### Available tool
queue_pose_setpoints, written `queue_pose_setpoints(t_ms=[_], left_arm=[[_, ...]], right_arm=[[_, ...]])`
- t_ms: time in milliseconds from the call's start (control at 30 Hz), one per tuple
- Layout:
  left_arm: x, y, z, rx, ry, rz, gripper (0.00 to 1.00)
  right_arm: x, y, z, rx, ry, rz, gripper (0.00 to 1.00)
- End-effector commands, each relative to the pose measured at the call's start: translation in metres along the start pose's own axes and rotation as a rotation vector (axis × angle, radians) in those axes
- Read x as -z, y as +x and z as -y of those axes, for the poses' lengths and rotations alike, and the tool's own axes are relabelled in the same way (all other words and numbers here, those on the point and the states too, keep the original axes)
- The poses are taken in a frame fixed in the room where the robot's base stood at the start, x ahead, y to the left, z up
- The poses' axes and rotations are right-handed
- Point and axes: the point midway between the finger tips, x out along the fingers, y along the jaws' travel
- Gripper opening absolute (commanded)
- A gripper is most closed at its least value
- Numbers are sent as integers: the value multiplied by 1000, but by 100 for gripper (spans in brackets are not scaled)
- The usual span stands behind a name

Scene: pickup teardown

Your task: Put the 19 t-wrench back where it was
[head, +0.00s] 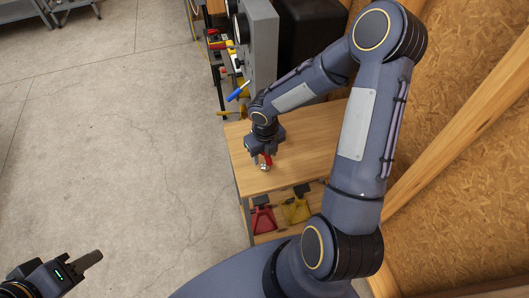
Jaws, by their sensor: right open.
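My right gripper (264,155) is open and points down just above the wooden bench top (310,145). A small red item with a shiny metal end (265,166) is at its fingertips, partly hidden by the gripper. I cannot tell whether this is the 19 t-wrench, or whether it touches the bench top. My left gripper (92,259) is at the lower left over bare floor, far from the bench. Its fingers look like one block, so its opening is unclear.
A grey panel (262,40) stands behind the bench, with several tools on its left side, including a blue-handled one (238,91). A red item (263,219) and a yellow item (296,210) lie on a lower shelf. The concrete floor at left is clear.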

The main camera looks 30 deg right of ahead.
Motion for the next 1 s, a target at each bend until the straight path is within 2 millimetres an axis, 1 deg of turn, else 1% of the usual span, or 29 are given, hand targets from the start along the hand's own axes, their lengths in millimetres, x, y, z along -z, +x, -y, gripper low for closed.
queue_pose_setpoints(t_ms=[133,233,367,500,600,700,833,933,967,1000], left_arm=[[0,0,0,0,0,0,36],[1,-2,-1,0,0,0,36],[2,-4,-2,0,0,0,36],[3,-6,-2,0,0,0,36],[3,-6,-3,0,0,0,36],[3,-7,-3,0,0,0,36],[4,-7,-3,0,0,0,36],[4,-7,-3,0,0,0,36],[4,-7,-3,0,0,0,36],[4,-7,-3,0,0,0,36]], right_arm=[[-1,-4,0,1,1,2,48],[-1,-15,1,1,2,3,48],[-2,-40,1,2,2,7,48],[-2,-71,1,2,3,7,48],[-1,-90,1,3,2,6,48],[-1,-105,1,2,2,5,48],[-1,-117,0,1,3,3,48],[3,-126,1,4,62,8,48],[6,-130,1,6,106,12,48],[10,-135,2,7,187,19,48]])
